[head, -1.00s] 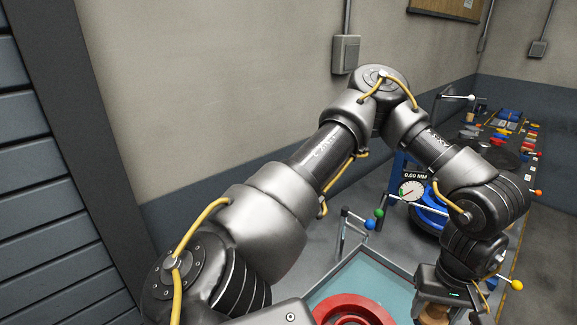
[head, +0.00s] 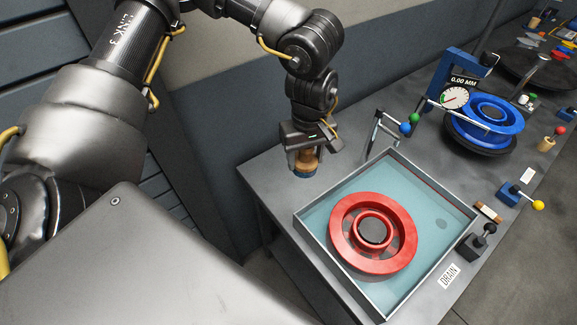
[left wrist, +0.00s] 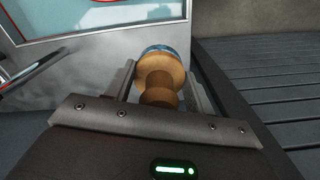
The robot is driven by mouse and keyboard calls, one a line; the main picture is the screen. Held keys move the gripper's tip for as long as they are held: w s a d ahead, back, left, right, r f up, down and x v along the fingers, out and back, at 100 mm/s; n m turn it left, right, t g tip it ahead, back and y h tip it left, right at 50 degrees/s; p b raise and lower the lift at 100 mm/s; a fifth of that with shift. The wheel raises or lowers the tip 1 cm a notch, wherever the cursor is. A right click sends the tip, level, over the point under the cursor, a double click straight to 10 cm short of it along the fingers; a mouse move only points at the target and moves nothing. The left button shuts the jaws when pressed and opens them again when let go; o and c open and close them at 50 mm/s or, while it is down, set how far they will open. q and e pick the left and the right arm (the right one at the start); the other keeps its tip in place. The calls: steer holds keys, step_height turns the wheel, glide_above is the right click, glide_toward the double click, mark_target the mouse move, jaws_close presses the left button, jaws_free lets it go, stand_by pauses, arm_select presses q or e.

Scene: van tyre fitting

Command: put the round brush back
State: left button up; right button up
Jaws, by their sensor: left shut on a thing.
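The round brush (head: 306,162) has a turned wooden handle and a blue-grey lower end. My left gripper (head: 308,158) is shut on its handle and holds it upright over the back left corner of the grey bench, left of the water tray. In the left wrist view the wooden handle of the brush (left wrist: 160,78) sits between the two fingers (left wrist: 160,92). I cannot tell whether its lower end touches the bench. My right gripper is not in view.
The metal tray (head: 317,252) holds water and a red wheel rim (head: 345,245). A metal stand with green and blue knobs (head: 408,126) is behind it. A blue wheel (head: 485,125) with a dial gauge (head: 455,97) stands further right. A lever (head: 478,242) is beside the tray.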

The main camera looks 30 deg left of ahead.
arm_select(q)
steer(key=shift+s+f+n, duration=0.2)
steer(key=shift+s+n, duration=0.05)
steer(key=shift+n, duration=0.45)
steer(key=s+a+f+n+p, duration=0.1)
steer(key=s+f+n, duration=0.1)
steer(key=n, duration=0.8)
steer(key=s+a+f+n+p, duration=0.2)
steer(key=s+n, duration=0.2)
steer(key=n, duration=0.6)
steer(key=shift+f+n, duration=0.3)
